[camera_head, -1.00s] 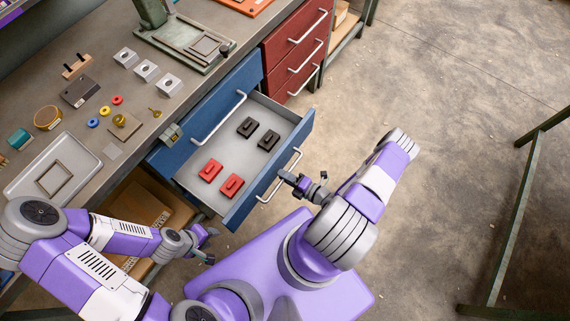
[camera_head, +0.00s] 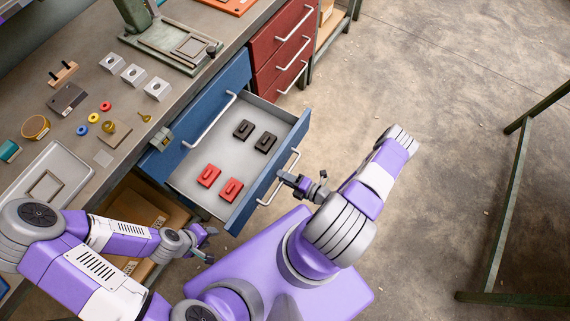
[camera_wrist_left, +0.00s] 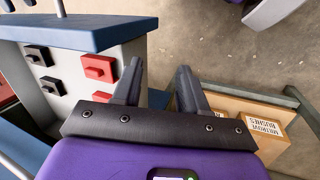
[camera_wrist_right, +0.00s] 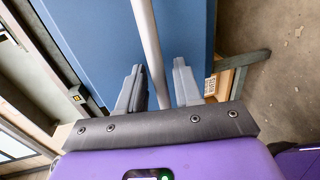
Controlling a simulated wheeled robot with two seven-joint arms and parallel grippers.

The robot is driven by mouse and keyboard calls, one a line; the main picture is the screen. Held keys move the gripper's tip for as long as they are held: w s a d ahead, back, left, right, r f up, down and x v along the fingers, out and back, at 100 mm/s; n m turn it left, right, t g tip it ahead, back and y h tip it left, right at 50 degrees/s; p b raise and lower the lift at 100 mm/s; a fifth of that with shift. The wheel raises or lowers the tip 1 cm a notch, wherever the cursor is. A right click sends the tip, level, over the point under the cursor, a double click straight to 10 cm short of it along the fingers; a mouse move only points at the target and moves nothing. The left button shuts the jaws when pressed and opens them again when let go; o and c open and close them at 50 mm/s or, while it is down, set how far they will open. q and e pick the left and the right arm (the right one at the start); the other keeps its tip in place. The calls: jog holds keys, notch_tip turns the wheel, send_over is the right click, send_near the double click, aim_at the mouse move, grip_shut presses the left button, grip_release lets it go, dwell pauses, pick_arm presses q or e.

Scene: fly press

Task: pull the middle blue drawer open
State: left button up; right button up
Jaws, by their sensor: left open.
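The middle blue drawer (camera_head: 262,203) stands well out from the bench in the head view. Two red parts (camera_head: 208,175) and two black parts (camera_head: 244,129) lie in its pale tray. My right gripper (camera_head: 297,182) is at the drawer's handle (camera_head: 281,178). My left gripper (camera_head: 208,244) is open and empty, left of the drawer.
Another blue drawer (camera_head: 195,140) above is shut, with a silver handle. Red drawers (camera_head: 275,75) stand beyond it. Cardboard boxes (camera_head: 125,210) sit under the bench (camera_head: 75,140), which bears several small parts and a tray. The floor (camera_head: 430,90) to the right is clear up to a green metal frame (camera_head: 508,200).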

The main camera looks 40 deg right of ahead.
jog(key=shift+s, duration=0.1)
jog(key=p+v, duration=0.1)
jog(key=v, duration=0.6)
jog(key=shift+s, duration=0.2)
jog(key=shift+d+r, duration=0.1)
